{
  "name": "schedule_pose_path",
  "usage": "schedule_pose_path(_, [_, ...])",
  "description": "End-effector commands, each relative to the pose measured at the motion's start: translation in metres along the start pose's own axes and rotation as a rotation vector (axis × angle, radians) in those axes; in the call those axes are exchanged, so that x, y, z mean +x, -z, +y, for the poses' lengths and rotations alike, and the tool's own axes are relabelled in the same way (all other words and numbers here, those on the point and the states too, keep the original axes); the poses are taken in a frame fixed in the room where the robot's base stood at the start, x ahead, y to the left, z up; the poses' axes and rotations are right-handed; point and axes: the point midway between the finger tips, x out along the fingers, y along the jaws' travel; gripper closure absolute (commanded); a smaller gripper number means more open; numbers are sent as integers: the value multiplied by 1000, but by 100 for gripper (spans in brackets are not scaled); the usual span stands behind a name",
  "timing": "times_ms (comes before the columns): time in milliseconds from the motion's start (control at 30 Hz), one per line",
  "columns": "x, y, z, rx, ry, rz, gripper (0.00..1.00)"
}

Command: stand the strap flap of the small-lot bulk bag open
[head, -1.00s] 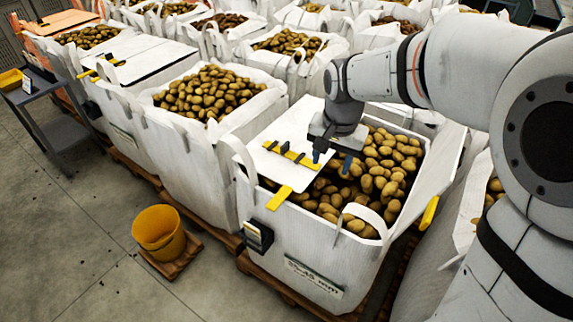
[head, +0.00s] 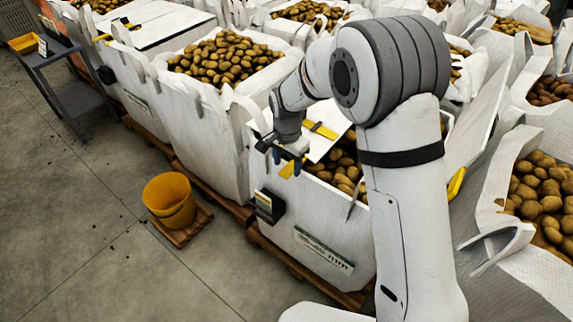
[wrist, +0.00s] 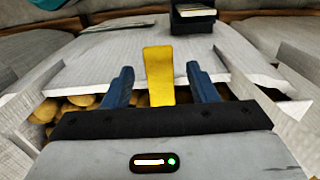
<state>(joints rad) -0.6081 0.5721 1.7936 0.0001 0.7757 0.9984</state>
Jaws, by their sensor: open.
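The small-lot bulk bag (head: 300,228) is white, full of potatoes, with a size label on its front. Its white flap (head: 322,143) lies over part of the opening, with a yellow strap (head: 322,129) across it. A yellow strap end (head: 288,169) hangs over the front rim; in the wrist view this yellow tab (wrist: 159,78) points away from me. My gripper (head: 288,157) is open at that front edge. In the wrist view its blue fingers (wrist: 162,88) stand on either side of the tab, apart from it. Whether the tab is at fingertip depth is unclear.
A black box (head: 268,205) is fixed to the bag's front and shows in the wrist view (wrist: 192,18). A yellow bucket (head: 170,203) stands on a small wooden base. Neighbouring potato bags crowd both sides.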

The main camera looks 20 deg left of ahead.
Motion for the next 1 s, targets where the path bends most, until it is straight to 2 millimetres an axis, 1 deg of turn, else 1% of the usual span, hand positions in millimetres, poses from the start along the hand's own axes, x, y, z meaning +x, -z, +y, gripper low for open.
schedule_pose_path(33, [5, 0, 0, 0, -2, -1, 47])
schedule_pose_path(133, [11, 0, 0, 0, 0, 0, 47])
schedule_pose_path(400, [13, 0, 1, 1, 0, 0, 47])
schedule_pose_path(467, [13, 0, 1, 1, 0, 0, 51])
schedule_pose_path(1000, [12, 1, 1, 2, 1, 0, 96])
